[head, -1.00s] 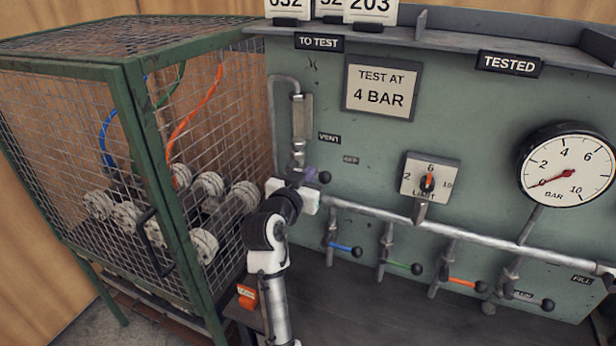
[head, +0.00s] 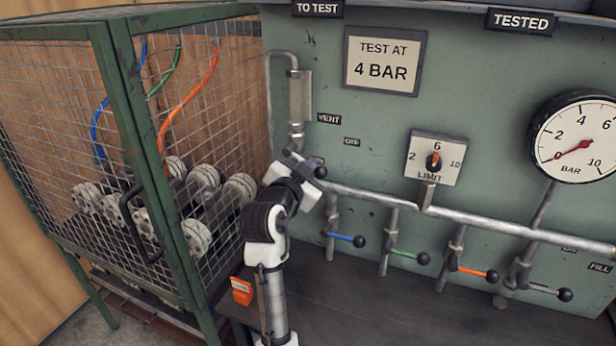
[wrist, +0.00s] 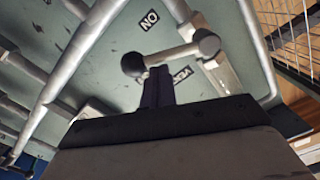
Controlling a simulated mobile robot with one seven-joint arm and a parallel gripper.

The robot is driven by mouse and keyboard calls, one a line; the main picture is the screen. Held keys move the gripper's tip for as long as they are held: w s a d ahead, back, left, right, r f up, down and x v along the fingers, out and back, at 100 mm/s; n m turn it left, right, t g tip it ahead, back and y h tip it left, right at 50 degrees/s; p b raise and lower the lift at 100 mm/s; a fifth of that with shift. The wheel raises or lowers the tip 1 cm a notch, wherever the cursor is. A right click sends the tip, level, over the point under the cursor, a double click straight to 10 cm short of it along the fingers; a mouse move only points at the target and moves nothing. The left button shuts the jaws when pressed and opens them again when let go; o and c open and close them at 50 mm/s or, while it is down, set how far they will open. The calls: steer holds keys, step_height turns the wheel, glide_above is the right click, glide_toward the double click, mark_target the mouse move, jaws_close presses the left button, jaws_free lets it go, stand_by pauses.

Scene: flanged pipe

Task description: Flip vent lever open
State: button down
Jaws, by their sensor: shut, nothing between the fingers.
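The vent lever's dark ball knob (head: 320,172) shows at the left end of the panel's pipe, below and left of the VENT label (head: 329,119). My gripper (wrist: 158,76) is shut and empty. Its dark fingers overlap the lever's bar in the wrist view; I cannot tell whether they touch it. In the head view my gripper (head: 308,164) is close beside the knob and hides much of the lever.
A green mesh cage (head: 125,130) stands close on the left. Several coloured-handle valves, such as the blue one (head: 358,241), hang along the pipe (head: 480,223) to the right. A limit dial (head: 434,160) and a pressure gauge (head: 580,140) are on the panel. An orange tag (head: 242,291) lies below.

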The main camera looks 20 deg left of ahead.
steer(key=a+f+m+b, duration=0.4)
steer(key=m+b, duration=0.7)
steer(key=b, duration=0.3)
steer(key=shift+a+f+y+b, duration=0.15)
steer(key=shift+f+y+b, duration=0.2)
steer(key=shift+f, duration=0.3)
steer(key=shift+a, duration=0.15)
